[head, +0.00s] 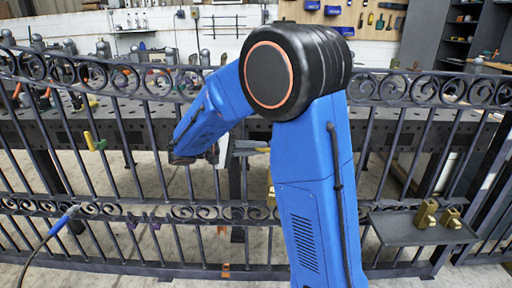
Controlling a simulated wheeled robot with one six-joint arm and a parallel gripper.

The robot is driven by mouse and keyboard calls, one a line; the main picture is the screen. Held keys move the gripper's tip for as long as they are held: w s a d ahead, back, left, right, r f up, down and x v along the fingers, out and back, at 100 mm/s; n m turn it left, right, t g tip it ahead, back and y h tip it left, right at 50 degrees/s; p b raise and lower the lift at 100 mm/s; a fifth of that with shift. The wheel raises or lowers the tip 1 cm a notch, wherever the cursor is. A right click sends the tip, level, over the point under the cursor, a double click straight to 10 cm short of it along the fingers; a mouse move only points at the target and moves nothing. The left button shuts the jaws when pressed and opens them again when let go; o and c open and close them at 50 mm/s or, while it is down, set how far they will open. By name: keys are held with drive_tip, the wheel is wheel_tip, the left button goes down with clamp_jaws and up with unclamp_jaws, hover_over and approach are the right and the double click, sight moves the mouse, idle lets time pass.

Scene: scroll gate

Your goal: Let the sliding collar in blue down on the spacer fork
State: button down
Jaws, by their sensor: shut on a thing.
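My gripper (212,153) is at the end of my blue arm, left of centre, in front of the gate at mid-height. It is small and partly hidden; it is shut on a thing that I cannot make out. Small dark blue-purple pieces (155,222) sit on gate bars near the lower scroll band, below and left of my gripper; I cannot tell whether one is the sliding collar. A small orange piece (225,269) is at the bottom rail. I cannot clearly identify the spacer fork. My arm hides part of the gate's middle.
The dark scroll gate (110,110) spans the view. A tray (390,230) with brass blocks (427,213) is at lower right. A blue-handled tool with a cable (64,220) and a yellow-green tool (95,142) are at left. A perforated workbench (130,125) stands behind the gate.

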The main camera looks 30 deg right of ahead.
drive_tip(key=shift+f, duration=0.1)
idle(0.5)
drive_tip(key=c, duration=1.8)
unclamp_jaws()
drive_tip(key=shift+o, duration=0.2)
drive_tip(key=shift+a, duration=0.1)
drive_tip(key=v, duration=1.7)
drive_tip(key=shift+a+f, duration=0.25)
drive_tip(key=shift+f, duration=0.05)
